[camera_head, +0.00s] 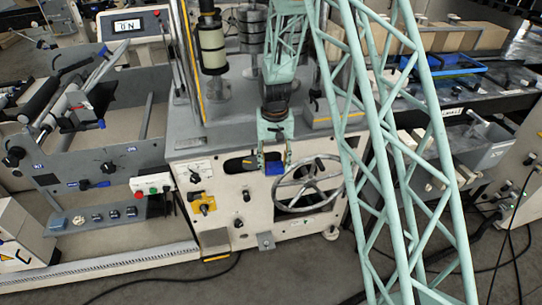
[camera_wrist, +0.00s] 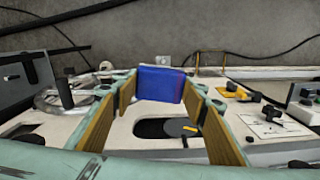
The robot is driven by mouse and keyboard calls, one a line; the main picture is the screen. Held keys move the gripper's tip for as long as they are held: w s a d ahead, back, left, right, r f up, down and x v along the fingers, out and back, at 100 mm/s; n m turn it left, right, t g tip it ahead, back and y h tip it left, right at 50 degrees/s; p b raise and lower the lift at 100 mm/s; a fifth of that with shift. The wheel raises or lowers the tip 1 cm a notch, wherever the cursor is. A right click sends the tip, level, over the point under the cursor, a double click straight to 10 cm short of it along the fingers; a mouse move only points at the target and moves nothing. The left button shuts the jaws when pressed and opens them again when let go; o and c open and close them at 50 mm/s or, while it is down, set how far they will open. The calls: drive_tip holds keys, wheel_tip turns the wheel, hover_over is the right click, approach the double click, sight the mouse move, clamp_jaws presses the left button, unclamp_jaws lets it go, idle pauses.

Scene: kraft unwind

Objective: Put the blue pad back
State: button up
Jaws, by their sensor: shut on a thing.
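The blue pad (camera_wrist: 160,84) sits between the tips of my gripper (camera_wrist: 158,88) in the wrist view, with a thin red edge on its right side. My gripper is shut on it. In the head view my gripper (camera_head: 274,162) hangs at the front of the pale machine cabinet (camera_head: 225,215), and the blue pad (camera_head: 274,169) shows small between the fingers. A dark rounded opening (camera_head: 239,165) in the cabinet front lies just left of the gripper. The opening also shows in the wrist view (camera_wrist: 152,128), nearer than the pad.
A grey handwheel (camera_head: 308,185) stands just right of the gripper. A yellow switch (camera_head: 203,203) and a small dial box (camera_head: 196,171) are to the left. A grey roller frame (camera_head: 100,160) is farther left. The floor in front is clear except for cables.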

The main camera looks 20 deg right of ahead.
drive_tip(key=s+f+n+b, duration=0.2)
drive_tip(key=s+f+b, duration=0.1)
drive_tip(key=f+b, duration=0.5)
drive_tip(key=shift+s+f, duration=0.35)
drive_tip(key=shift+f, duration=0.45)
